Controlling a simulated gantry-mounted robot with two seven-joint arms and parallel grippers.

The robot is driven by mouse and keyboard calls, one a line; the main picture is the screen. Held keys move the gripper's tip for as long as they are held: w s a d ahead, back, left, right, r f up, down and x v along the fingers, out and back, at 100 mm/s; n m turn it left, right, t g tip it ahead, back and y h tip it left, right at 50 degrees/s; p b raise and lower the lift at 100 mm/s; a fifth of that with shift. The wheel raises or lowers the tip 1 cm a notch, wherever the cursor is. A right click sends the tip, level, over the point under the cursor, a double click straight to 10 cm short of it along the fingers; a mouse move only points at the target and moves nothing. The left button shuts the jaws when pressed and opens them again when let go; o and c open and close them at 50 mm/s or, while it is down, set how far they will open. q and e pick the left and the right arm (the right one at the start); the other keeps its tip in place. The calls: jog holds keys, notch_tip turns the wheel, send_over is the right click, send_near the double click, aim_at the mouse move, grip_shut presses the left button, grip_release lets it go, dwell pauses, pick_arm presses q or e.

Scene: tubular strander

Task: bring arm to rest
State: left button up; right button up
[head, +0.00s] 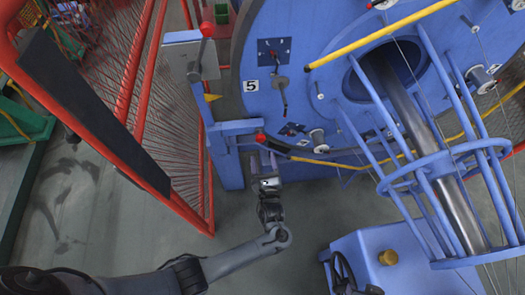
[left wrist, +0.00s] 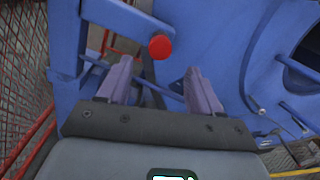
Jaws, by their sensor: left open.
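My left arm (head: 225,262) comes in from the lower left in the head view and reaches up toward the blue machine frame. My left gripper (head: 264,160) is at its end, just below a red knob (head: 261,137) on the frame. In the left wrist view the left gripper (left wrist: 160,80) has its two purple-grey fingers spread apart with nothing between them. The red knob (left wrist: 160,46) shows beyond the fingertips, roughly centred between them. I cannot tell how far the fingertips are from it. My right gripper is not in view.
A big blue disc (head: 250,60) marked 5 stands behind the gripper, with a blue tubular cage (head: 400,190) to the right. A red mesh fence (head: 160,130) stands at left. A blue box (head: 400,260) with a handwheel is at lower right. Grey floor (head: 150,235) is clear at lower left.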

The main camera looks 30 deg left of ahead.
pick_arm(q)
jog(key=shift+s+d, duration=0.25)
jog(key=shift+s, duration=0.1)
